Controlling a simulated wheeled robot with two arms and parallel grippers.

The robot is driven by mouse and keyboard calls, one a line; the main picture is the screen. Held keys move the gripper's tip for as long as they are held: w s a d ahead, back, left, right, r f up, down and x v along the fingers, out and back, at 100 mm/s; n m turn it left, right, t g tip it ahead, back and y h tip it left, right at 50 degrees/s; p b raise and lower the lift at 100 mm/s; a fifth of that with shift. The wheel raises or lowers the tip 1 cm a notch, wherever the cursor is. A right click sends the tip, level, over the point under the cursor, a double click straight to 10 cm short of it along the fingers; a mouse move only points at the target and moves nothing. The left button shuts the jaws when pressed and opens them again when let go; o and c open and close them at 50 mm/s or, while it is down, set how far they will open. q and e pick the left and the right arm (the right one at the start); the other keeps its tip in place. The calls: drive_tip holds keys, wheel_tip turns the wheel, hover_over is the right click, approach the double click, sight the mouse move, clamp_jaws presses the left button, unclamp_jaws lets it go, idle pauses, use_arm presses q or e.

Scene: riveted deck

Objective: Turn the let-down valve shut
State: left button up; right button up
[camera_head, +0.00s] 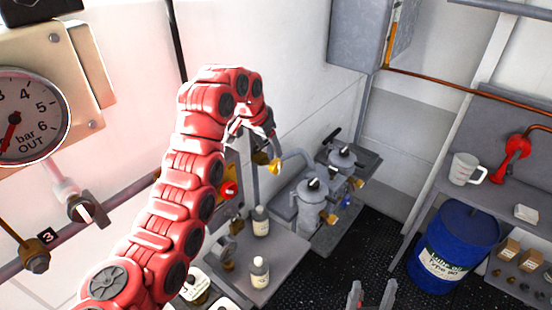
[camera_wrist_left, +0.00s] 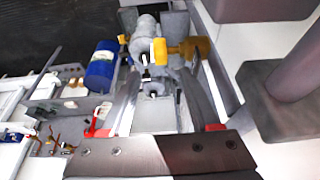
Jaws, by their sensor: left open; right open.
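No readable label marks the let-down valve. A brass valve body (camera_head: 260,158) with a yellow handle (camera_head: 275,167) stands just beyond my left gripper (camera_head: 258,138). In the left wrist view the yellow handle (camera_wrist_left: 160,50) and brass body (camera_wrist_left: 188,48) lie just ahead of my left gripper's fingers (camera_wrist_left: 168,95). The fingers are spread, with nothing held between them; I cannot tell whether they touch the valve. My right gripper (camera_head: 372,293) shows at the bottom edge, open and empty. The gauge (camera_head: 25,115) marked "bar OUT" hangs at left.
A lever valve (camera_head: 85,208) and a brass valve (camera_head: 35,256) sit on the wall pipe at left. A red knob (camera_head: 229,188) is beside my left arm. Bottles (camera_head: 260,272), grey pots (camera_head: 312,205) and a blue drum (camera_head: 448,250) stand further off. Dark floor lies between.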

sight(275, 161)
use_arm(q)
drive_tip(key=p+x, duration=0.3)
drive_tip(key=x, duration=0.4)
drive_tip(key=shift+w+d+f+p, duration=0.1)
drive_tip(key=shift+w+f+p, duration=0.05)
drive_tip(key=shift+f+p, duration=0.15)
drive_tip(key=shift+w+d+f, duration=0.1)
drive_tip(key=shift+d+f, duration=0.05)
drive_tip(key=shift+f, duration=0.4)
clamp_jaws()
